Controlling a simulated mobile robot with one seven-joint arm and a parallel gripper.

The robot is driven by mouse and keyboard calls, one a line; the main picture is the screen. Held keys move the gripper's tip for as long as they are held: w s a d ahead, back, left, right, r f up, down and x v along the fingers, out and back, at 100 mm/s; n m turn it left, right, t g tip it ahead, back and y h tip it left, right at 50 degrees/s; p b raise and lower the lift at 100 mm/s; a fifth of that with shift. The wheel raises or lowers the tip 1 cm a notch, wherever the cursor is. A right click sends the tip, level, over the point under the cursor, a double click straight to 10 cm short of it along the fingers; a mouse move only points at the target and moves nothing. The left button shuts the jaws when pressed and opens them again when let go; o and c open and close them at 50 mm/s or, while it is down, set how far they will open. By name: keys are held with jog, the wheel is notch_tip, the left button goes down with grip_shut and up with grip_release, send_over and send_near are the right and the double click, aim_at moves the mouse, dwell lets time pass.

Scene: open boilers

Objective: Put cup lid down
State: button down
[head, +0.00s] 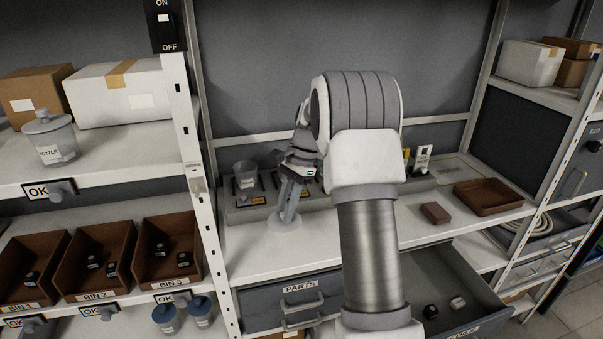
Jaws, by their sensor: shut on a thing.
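My gripper (289,213) points down over the workbench, left of my arm. Its fingers are shut on a pale, round, flat thing, which looks like the cup lid (277,225). The lid is low over the bench surface; I cannot tell whether it touches. A grey, see-through cup (245,174) stands open at the left of the grey station block (238,214), behind and left of my gripper. My arm hides part of the bench.
A brown block (435,212) and a brown tray (487,196) lie on the bench at right. An open drawer (478,297) with small dark and light pieces juts out below. Brown bins (103,262) and a lidded jar (50,140) are at left. The front bench strip is clear.

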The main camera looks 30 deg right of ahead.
jog(key=s+a+f+n+g+h, duration=0.3)
jog(key=s+a+f+n, duration=0.5)
jog(key=a+f+n, duration=0.4)
jog(key=n+h, duration=0.1)
jog(key=n, duration=0.2)
jog(key=shift+s+f+b, duration=0.15)
jog(key=shift+s+b, duration=0.15)
jog(key=shift+d, duration=0.15)
